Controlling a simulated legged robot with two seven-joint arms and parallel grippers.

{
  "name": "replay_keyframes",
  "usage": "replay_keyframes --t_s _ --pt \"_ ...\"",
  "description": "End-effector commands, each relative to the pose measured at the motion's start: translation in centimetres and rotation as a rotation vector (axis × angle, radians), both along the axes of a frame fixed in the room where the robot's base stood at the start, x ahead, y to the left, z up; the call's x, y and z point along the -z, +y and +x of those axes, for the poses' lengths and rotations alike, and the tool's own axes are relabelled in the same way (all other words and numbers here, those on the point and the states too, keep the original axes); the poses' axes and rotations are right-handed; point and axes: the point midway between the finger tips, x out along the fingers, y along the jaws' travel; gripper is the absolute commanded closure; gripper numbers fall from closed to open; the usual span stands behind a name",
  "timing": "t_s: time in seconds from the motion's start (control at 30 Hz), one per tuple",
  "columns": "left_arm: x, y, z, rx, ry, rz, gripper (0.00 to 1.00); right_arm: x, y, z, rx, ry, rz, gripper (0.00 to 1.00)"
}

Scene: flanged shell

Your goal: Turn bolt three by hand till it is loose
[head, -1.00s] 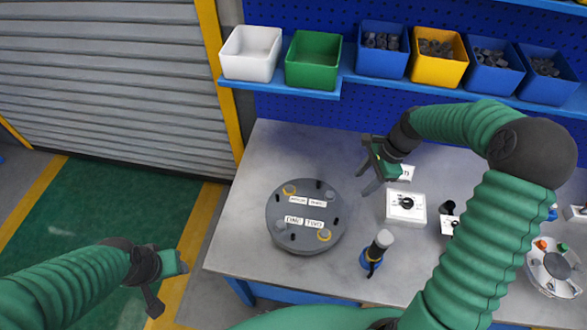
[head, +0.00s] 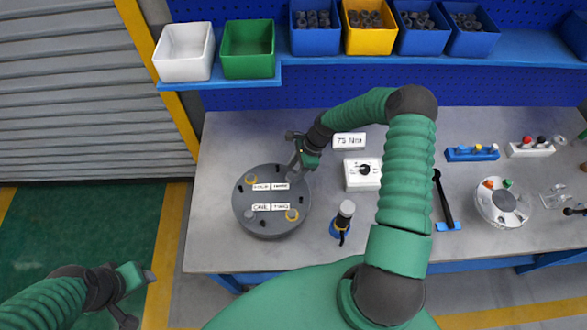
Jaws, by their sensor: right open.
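The flanged shell (head: 272,226) is a round dark grey disc on the bench. White labels on it read roughly four and three above, one and two below. Yellow rings circle the bolts by four (head: 251,179) and two (head: 292,215); a plain grey bolt (head: 249,214) is by one. My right gripper (head: 293,171) is open over the upper right rim, beside the label three (head: 280,186). Its fingers cover most of bolt three there; I cannot tell whether they touch it. My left gripper (head: 139,297) is open and empty over the floor, left of the bench.
A blue-based tool (head: 342,222) stands right of the shell. A white box with a dial (head: 362,174) and a 75 Nm sign (head: 349,141) are beyond it. Bins, including a green one (head: 248,50), line the back shelf. The bench (head: 215,150) is clear left of the shell.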

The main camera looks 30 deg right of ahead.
Motion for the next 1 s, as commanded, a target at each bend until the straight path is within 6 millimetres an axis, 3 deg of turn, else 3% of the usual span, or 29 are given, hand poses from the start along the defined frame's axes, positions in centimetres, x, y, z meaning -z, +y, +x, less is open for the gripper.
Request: replay_keyframes --t_s 0.33,0.7,1.0 --pt "-0.11 0.01 -0.01 0.000 0.000 0.000 0.51 0.61 0.49 0.14 -0.001 0.001 -0.003 0.52" --pt "-0.11 0.01 -0.01 0.000 0.000 0.000 0.51 0.65 0.25 0.11 0.000 0.000 -0.001 1.00" --pt "0.04 0.00 -0.01 0.000 0.000 0.000 0.51 0.70 0.01 0.14 -0.011 -0.001 -0.005 1.00"
